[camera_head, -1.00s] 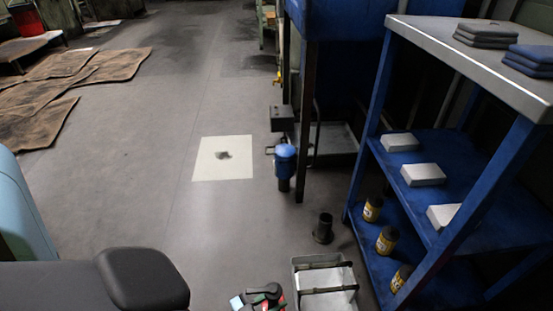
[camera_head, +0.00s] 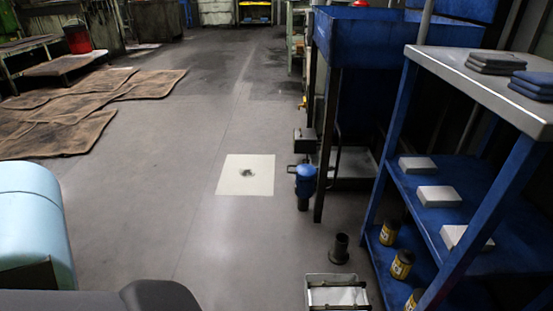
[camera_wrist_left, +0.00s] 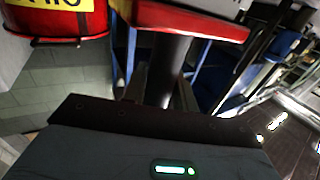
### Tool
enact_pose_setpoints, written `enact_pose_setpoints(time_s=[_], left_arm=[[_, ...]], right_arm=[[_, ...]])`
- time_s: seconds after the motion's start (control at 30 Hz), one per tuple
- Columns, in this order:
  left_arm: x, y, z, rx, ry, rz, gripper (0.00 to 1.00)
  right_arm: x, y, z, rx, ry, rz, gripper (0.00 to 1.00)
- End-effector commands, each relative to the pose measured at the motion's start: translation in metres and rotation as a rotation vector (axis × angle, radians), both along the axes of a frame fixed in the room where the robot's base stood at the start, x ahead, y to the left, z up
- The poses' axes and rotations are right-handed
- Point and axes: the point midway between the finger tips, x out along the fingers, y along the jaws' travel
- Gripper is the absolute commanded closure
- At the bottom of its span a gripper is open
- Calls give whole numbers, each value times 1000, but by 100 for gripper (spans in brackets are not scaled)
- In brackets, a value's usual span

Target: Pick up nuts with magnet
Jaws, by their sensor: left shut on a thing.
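A small dark pile (camera_head: 247,173), perhaps the nuts, lies near the middle of a pale square sheet (camera_head: 233,186) on the floor. Single pieces are too small to make out. In the left wrist view my left gripper (camera_wrist_left: 163,95) is shut around a dark upright cylinder (camera_wrist_left: 173,62). The cylinder joins a wide red head (camera_wrist_left: 190,22) with a pale edge; this looks like the magnet tool. The left gripper does not show in the head view, so its distance from the pile cannot be told. My right gripper is in neither view.
A blue shelf rack (camera_head: 415,195) with pale boxes and yellow-black cans stands at the right. A blue valve-like fitting (camera_head: 306,181), a black post (camera_head: 340,248) and a grey bin (camera_head: 335,283) stand nearby. Brown mats (camera_head: 75,115) lie left.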

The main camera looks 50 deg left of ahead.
Motion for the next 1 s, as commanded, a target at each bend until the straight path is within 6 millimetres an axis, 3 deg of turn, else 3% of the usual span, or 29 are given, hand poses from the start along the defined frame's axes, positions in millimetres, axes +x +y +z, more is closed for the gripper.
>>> enact_pose_setpoints(time_s=[1.0], left_arm=[[1, 0, -61, -2, -3, 0, 100]], right_arm=[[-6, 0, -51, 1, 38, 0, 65]])
